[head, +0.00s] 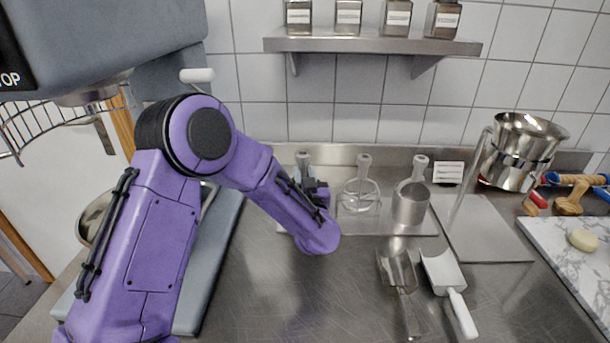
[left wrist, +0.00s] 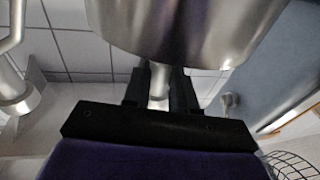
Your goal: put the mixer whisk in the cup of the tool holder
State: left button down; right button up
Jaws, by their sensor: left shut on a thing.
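My left gripper (head: 318,190) is near the left end of the tool holder, shut on a metal shank, taken to be the mixer whisk (left wrist: 158,82). In the left wrist view the shank shows between my dark fingers (left wrist: 160,92). A broad shiny metal surface (left wrist: 185,28) fills the top there; I cannot tell whether it is the whisk or a cup. The tool holder (head: 385,228) stands near the back wall. My right gripper is not in view.
The grey-blue mixer (head: 105,40) stands close at the left. A metal jug (head: 522,145) stands at the right. A spice shelf (head: 375,45) hangs above.

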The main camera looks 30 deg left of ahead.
pick_arm(q)
jog(key=shift+s, duration=0.25)
jog(key=c, duration=1.1)
grip_release()
jog(key=shift+w+f, duration=0.1)
jog(key=shift+o, duration=1)
jog(key=shift+w+d+f, duration=0.1)
jog(key=shift+w, duration=0.1)
jog(key=shift+s+r, duration=0.15)
jog(key=shift+r, duration=0.4)
jog(key=b+v, duration=0.2)
jog(key=v, duration=1)
jog(key=shift+f+b, duration=0.25)
jog(key=shift+b, duration=0.1)
